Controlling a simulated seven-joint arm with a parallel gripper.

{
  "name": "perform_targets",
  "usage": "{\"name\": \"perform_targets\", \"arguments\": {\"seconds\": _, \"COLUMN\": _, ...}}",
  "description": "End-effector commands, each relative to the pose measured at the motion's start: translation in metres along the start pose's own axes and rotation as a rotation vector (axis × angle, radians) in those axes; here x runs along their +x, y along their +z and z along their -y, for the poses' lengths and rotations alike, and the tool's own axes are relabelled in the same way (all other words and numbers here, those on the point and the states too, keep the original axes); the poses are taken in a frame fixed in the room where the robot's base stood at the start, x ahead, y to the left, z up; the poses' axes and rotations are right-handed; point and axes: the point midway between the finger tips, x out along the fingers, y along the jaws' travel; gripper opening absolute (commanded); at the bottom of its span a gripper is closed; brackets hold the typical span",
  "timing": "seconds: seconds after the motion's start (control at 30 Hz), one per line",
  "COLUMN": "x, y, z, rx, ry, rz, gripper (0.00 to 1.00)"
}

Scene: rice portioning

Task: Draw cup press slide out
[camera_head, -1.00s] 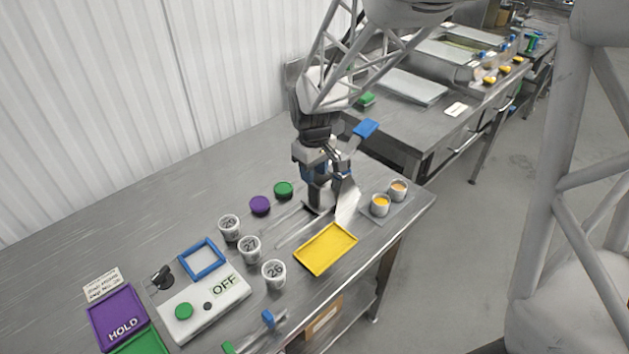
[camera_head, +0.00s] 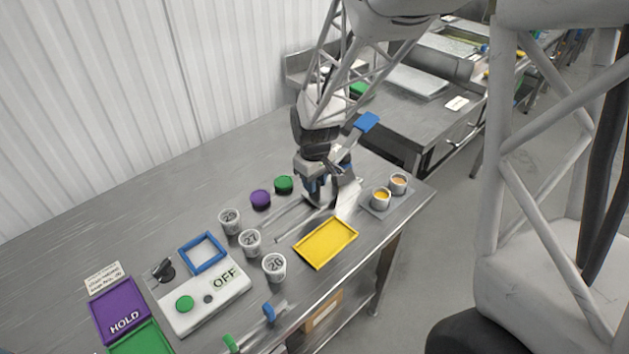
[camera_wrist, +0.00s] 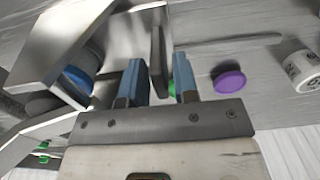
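My gripper (camera_head: 320,192) is low over the metal press or dispenser (camera_head: 346,198), near the back right of the table. In the wrist view, its two blue fingers (camera_wrist: 160,78) stand apart on either side of a dark upright plate (camera_wrist: 160,58), with a gap visible on each side. The dispenser's bright metal walls (camera_wrist: 120,45) lie left of the fingers there. Three white numbered cups stand left of the gripper: one at the back (camera_head: 229,220), one marked 27 (camera_head: 250,242) and one marked 26 (camera_head: 274,267). Where the fingertips end is hidden in the head view.
A yellow tray (camera_head: 351,234) lies in front of the gripper. Purple (camera_head: 260,199) and green (camera_head: 284,184) discs lie behind. A panel reading OFF (camera_head: 214,302) and a purple HOLD tray (camera_head: 105,310) are at left.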

Motion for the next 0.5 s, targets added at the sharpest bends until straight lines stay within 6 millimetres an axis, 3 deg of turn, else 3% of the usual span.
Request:
{"name": "perform_targets", "arguments": {"seconds": 0.03, "x": -0.0001, "y": 0.0, "z": 0.0, "rx": 0.0, "ry": 0.0, "rz": 0.0, "gripper": 0.2}}
{"name": "perform_targets", "arguments": {"seconds": 0.17, "x": -0.0001, "y": 0.0, "z": 0.0, "rx": 0.0, "ry": 0.0, "rz": 0.0, "gripper": 0.0}}
{"name": "perform_targets", "arguments": {"seconds": 0.5, "x": -0.0003, "y": -0.0001, "z": 0.0021, "rx": -0.001, "ry": 0.0, "rz": 0.0, "gripper": 0.0}}
